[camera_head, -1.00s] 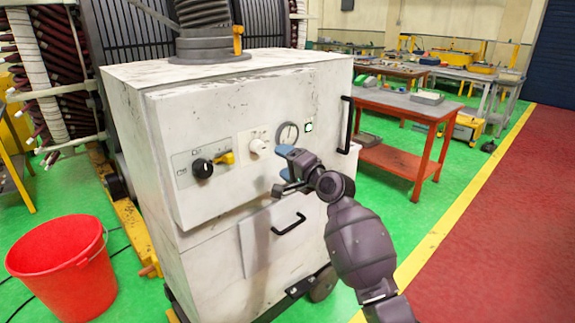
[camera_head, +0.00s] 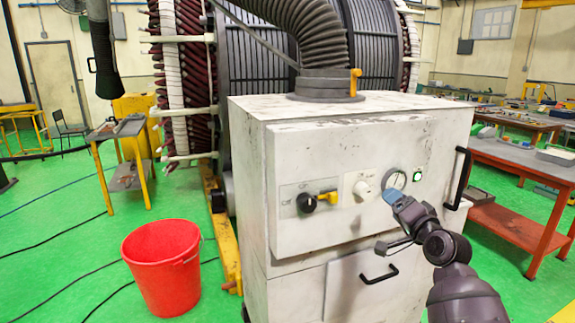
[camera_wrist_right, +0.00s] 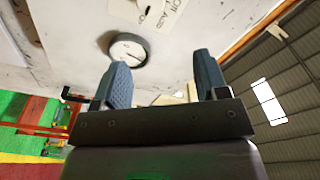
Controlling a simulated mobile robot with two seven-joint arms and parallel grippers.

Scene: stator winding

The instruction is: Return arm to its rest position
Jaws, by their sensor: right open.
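My right gripper (camera_head: 392,221) is in front of the white machine cabinet (camera_head: 345,245), near the right part of its control panel. In the right wrist view its two blue-padded fingers (camera_wrist_right: 160,84) stand apart with nothing between them. A round gauge (camera_wrist_right: 127,50) on the panel lies just beyond the fingers in that view. In the head view the gauge (camera_head: 394,180) is partly covered by the gripper. Whether the fingers touch the panel I cannot tell. My left gripper is not in view.
The panel also bears a black and yellow switch (camera_head: 308,202), a white knob (camera_head: 363,189) and a lit green button (camera_head: 417,174). A black handle (camera_head: 458,178) is right of my gripper. A red bucket (camera_head: 163,268) stands left. An orange workbench (camera_head: 525,165) is at right.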

